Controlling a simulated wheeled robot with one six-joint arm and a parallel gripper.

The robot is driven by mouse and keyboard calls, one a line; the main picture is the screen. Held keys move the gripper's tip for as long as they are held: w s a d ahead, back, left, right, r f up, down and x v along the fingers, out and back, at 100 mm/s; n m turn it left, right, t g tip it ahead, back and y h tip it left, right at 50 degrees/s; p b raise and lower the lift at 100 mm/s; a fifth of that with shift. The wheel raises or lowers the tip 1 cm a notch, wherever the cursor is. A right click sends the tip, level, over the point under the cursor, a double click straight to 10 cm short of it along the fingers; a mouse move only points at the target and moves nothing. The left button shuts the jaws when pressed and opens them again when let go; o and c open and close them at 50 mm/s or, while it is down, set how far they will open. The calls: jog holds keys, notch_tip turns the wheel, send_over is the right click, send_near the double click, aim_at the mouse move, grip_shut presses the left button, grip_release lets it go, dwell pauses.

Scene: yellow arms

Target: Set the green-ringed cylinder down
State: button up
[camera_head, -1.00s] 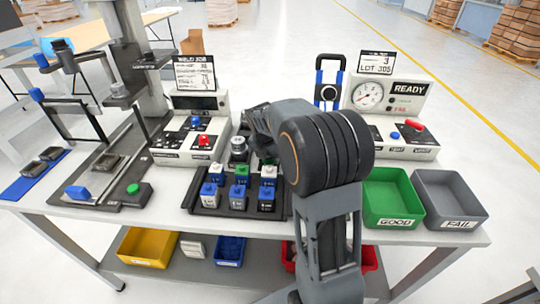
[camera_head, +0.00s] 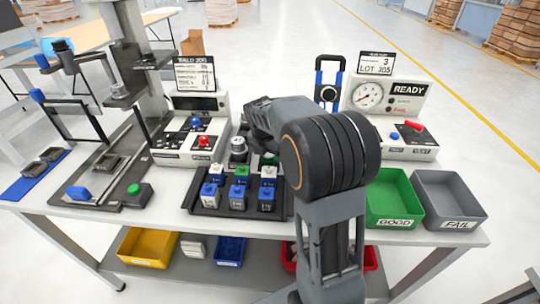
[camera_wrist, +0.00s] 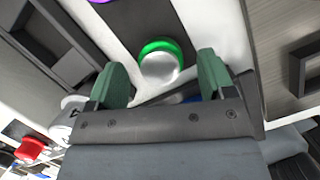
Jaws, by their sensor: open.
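The green-ringed cylinder (camera_wrist: 160,66) shows in the wrist view, with a silver body and a bright green ring at its far side. It is on or over a dark strip on a light surface. My gripper (camera_wrist: 161,80) is open, with one green finger on each side of the cylinder. Gaps show between the fingers and the cylinder, and I cannot tell how far it is from them in depth. In the head view my own arm hides the gripper's fingers. A silver cylinder (camera_head: 238,148) stands behind the block tray there.
A dark tray (camera_head: 215,209) holds several blue-, green- and white-topped blocks. A press stands left, a weld box (camera_head: 172,158) behind the tray, a gauge box (camera_head: 410,92) at right. Green (camera_head: 392,222) and grey (camera_head: 447,222) bins sit at the right edge.

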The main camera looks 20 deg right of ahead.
jog(key=p+v, duration=0.1)
jog(key=v, duration=0.9)
jog(key=s+a+m+y+p, duration=0.1)
jog(key=s+a+m+p, duration=0.2)
jog(key=s+m, duration=0.6)
jog(key=s+a+m+t+y+p, duration=0.1)
jog(key=s+a+m+p, duration=0.2)
jog(key=s+m, duration=0.7)
jog(key=a+m, duration=0.1)
jog(key=m, duration=0.5)
jog(key=shift+a+r+m+t+y, duration=0.3)
jog(key=shift+r, duration=0.1)
